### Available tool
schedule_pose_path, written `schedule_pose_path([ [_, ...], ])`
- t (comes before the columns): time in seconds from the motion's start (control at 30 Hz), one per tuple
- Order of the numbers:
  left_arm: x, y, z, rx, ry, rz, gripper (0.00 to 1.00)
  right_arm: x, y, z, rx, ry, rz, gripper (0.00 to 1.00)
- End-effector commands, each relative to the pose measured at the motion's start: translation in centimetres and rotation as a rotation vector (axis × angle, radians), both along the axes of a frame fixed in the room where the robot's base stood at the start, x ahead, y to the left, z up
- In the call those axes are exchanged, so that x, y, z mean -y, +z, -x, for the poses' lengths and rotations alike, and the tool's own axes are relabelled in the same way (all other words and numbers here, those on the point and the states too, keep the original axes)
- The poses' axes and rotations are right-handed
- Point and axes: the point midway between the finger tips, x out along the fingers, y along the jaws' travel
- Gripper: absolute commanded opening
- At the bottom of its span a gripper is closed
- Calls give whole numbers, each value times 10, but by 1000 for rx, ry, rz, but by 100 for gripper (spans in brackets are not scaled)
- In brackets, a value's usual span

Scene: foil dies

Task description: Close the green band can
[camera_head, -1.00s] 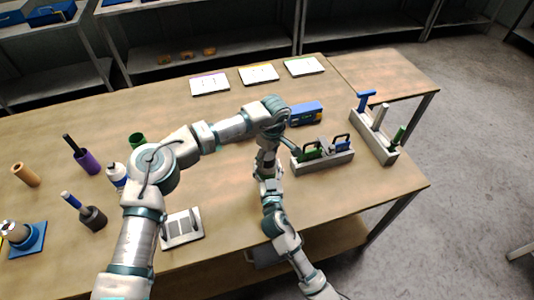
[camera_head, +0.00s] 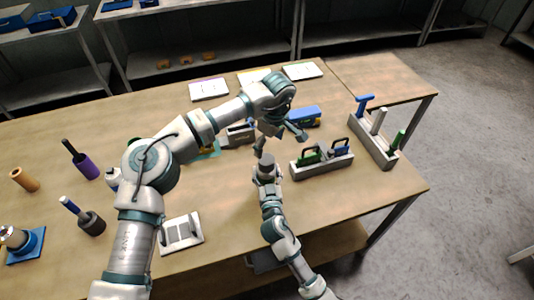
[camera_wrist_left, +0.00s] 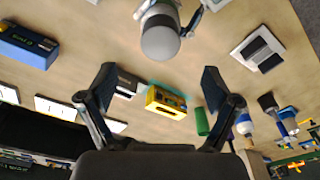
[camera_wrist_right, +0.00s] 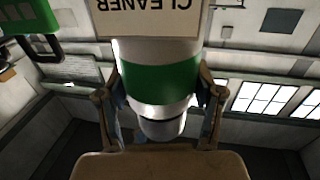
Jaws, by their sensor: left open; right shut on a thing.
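The green band can (camera_wrist_right: 150,68) fills the upper middle of the right wrist view, its "CLEANER" label upside down there. My right gripper (camera_wrist_right: 160,88) is shut on it, one finger on each side, and holds it off the table. In the left wrist view a pale rounded thing (camera_wrist_left: 160,40) between the right gripper's fingers looks like this can. My left gripper (camera_wrist_left: 157,78) is open and empty, its fingers wide apart. In the head view the left gripper (camera_head: 282,128) is close above the right one. I cannot make out a lid.
A tray (camera_head: 322,166) with green and blue handled items stands to the right, with a longer rack (camera_head: 375,140) beyond. A blue box (camera_head: 306,115) lies behind. A yellow box (camera_wrist_left: 165,102) and green cylinder (camera_wrist_left: 202,121) stand nearby. A white slotted plate (camera_head: 181,233) lies at the front.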

Motion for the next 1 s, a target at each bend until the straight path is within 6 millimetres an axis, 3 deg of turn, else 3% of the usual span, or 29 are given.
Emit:
schedule_pose_path([
  [0.2,3,28,2,1,0,1,89,0,0,0,0,0,0,4],
  [0.57,3,33,2,-1,-1,0,89,0,0,0,0,-1,0,4],
  [0.6,3,33,2,-1,-1,1,89,0,0,0,0,-1,0,74],
  [0.67,3,33,2,-1,-1,1,89,0,0,0,0,0,0,89],
  [0.7,3,33,2,-1,-1,1,89,0,0,0,0,0,0,96],
  [1.0,3,32,2,-1,-1,1,89,0,0,0,0,0,0,96],
])
